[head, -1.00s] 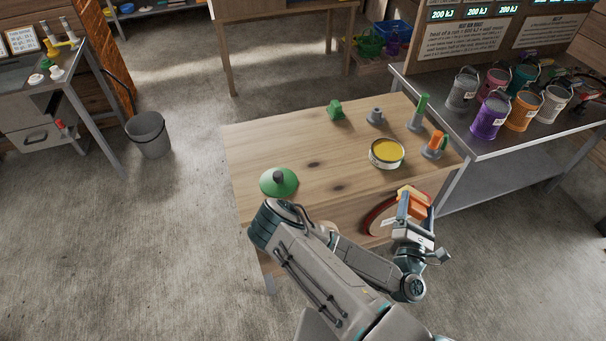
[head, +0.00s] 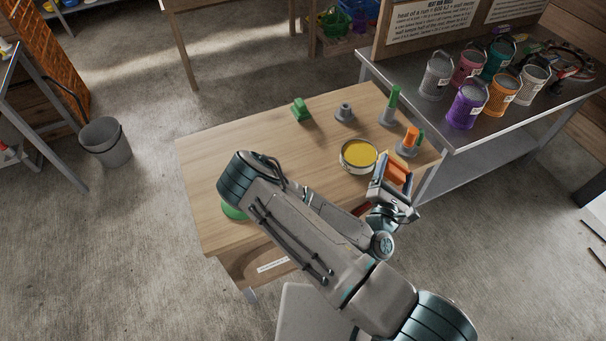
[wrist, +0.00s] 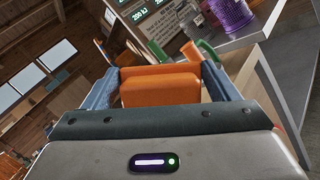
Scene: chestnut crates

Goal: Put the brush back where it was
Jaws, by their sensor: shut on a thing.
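An orange block-shaped thing (head: 398,173), which I take to be the brush, is held in my gripper (head: 391,171). My gripper is shut on it near the right front edge of the wooden table (head: 215,160). In the wrist view the orange body (wrist: 160,90) fills the space between the two jaws (wrist: 160,85). A small pale part shows beyond it in the head view. Its underside is hidden. An open tin with yellow contents (head: 358,154) stands just left of the gripper.
Behind are a green peg (head: 392,100), a grey peg (head: 345,112) and a green block (head: 301,110). My arm partly hides a green lid (head: 234,211). Several pails stand on the metal bench (head: 480,140).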

